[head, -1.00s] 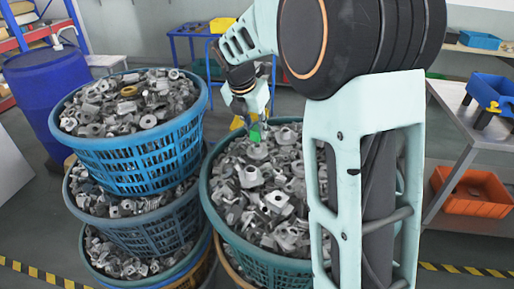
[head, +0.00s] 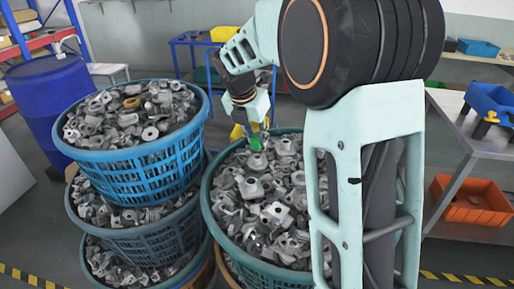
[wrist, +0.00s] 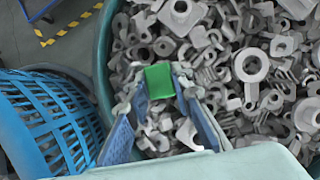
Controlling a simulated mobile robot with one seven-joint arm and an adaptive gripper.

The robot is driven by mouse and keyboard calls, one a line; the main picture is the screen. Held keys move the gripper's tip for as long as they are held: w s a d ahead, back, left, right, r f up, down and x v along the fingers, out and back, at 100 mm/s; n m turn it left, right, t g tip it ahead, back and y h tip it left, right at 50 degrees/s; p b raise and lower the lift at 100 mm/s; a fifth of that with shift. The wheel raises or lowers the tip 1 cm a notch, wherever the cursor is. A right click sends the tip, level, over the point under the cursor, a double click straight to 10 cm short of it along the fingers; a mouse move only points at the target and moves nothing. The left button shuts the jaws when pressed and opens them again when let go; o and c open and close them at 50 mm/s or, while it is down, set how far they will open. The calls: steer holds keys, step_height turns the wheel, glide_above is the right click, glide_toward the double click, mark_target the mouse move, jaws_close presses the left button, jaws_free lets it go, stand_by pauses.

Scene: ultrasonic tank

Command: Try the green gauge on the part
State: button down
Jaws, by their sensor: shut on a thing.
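The green gauge (head: 254,143) is a small bright green block. My gripper (head: 253,132) is shut on it, and it sits between the two blue-backed fingers (wrist: 160,90) in the wrist view, where the gauge (wrist: 158,77) shows its flat face. In the wrist view the parts (wrist: 250,68) lie around and below the gauge. I cannot tell whether the gauge touches a part, or which part it is meant for.
A stack of blue baskets (head: 140,168) full of similar parts stands close on the left, its rim (wrist: 45,110) near my gripper in the wrist view. A blue drum (head: 50,105) is behind it. A steel table (head: 475,125) and an orange bin (head: 472,200) are at right.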

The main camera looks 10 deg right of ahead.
steer(key=shift+f+b, duration=0.35)
steer(key=shift+f, duration=0.45)
steer(key=shift+s+f, duration=0.15)
steer(key=shift+f, duration=0.4)
stand_by(0.9)
steer(key=shift+r, duration=0.15)
steer(key=shift+r+p, duration=1.5)
steer(key=shift+p, duration=0.1)
step_height(320, 180, up, 4)
steer(key=p, duration=0.4)
steer(key=shift+r, duration=0.1)
